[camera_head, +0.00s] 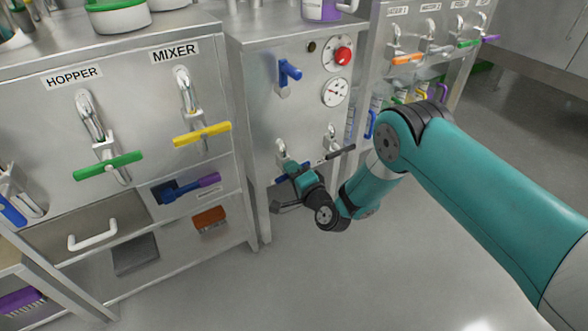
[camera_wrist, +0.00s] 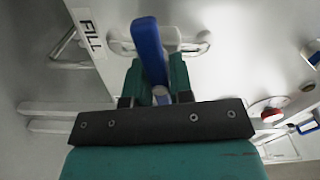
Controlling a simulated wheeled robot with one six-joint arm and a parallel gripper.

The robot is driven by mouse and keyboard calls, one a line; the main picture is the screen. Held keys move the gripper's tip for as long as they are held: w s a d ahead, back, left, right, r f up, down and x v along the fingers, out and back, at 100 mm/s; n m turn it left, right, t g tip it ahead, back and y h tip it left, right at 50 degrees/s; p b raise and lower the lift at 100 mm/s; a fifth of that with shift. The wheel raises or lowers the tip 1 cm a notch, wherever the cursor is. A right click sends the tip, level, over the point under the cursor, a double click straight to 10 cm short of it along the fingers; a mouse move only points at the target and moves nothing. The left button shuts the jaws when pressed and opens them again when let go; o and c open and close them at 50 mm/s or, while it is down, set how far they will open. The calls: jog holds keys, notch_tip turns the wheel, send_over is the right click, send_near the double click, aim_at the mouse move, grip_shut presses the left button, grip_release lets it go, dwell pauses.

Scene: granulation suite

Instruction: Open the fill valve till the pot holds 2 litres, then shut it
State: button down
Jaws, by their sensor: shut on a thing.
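The fill valve's blue handle (camera_wrist: 147,45) stands upright between my gripper's green fingers (camera_wrist: 152,78) in the wrist view, beside the FILL label (camera_wrist: 88,33). My gripper is shut on this handle. I cannot tell how far the valve is turned. A round white gauge (camera_head: 335,92) is on the same panel; its reading is too small to make out. No pot can be surely picked out.
A dark-handled valve (camera_head: 340,153) sits close to the right of my gripper. Above are a blue lever (camera_head: 287,75) and a red button (camera_head: 343,56). The HOPPER's green handle (camera_head: 108,166) and MIXER's yellow handle (camera_head: 202,134) project at the left. The floor in front is clear.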

jog(key=shift+w+r+m, duration=0.1)
jog(key=shift+m, duration=1)
jog(key=c, duration=1)
grip_release()
jog(key=shift+d, duration=0.1)
jog(key=p+v, duration=1.7)
jog(key=p, duration=0.7)
